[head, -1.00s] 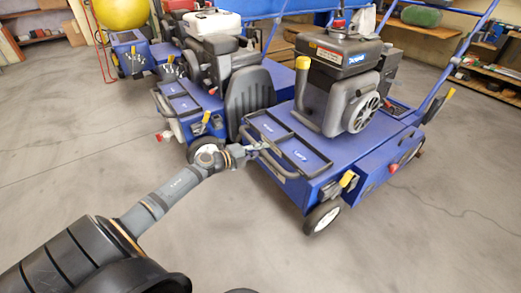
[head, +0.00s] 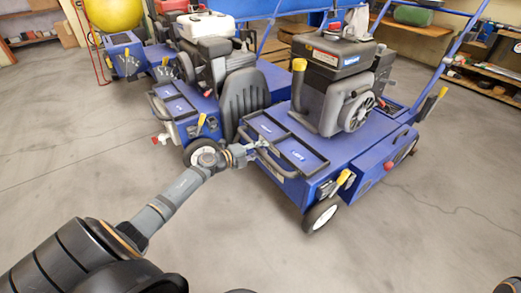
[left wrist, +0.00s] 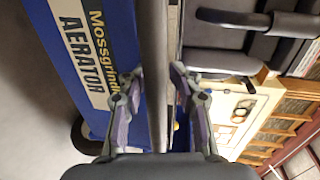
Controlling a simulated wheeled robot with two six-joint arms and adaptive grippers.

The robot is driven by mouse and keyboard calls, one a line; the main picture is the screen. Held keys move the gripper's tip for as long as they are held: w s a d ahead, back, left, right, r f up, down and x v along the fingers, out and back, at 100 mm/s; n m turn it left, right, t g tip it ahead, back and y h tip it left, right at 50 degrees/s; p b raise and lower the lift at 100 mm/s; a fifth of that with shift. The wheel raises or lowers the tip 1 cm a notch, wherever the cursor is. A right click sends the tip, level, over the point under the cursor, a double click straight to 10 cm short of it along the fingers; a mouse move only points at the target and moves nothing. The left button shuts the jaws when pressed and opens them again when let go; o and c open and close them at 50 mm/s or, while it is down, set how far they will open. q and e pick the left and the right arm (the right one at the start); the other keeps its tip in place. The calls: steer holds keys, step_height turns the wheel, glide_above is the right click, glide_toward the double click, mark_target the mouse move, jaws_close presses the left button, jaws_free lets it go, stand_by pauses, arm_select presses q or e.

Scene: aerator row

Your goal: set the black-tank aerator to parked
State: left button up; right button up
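The black-tank aerator (head: 338,58) is the nearest blue machine in the head view, with a black tank and engine on its deck. A grey bar handle (head: 262,160) runs along its front edge. A yellow lever (head: 341,181) sits low on its near corner. My left gripper (head: 262,146) is at the left end of the bar. In the left wrist view, the gripper's fingers (left wrist: 155,95) stand on both sides of the grey bar (left wrist: 154,35), which fills the gap between them. A blue panel lettered AERATOR shows beside it.
A white-tank aerator (head: 208,25) stands close behind to the left, its own yellow lever (head: 200,123) at its front. Another machine with a red tank and a yellow ball (head: 113,12) are farther back. Shelves line the right wall. The concrete floor in front is clear.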

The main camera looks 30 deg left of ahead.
arm_select(q)
steer(key=shift+o, duration=0.6)
steer(key=shift+f, duration=0.1)
steer(key=shift+s, duration=0.1)
steer(key=shift+s+a, duration=0.2)
steer(key=shift+s, duration=0.1)
steer(key=shift+v, duration=3.4)
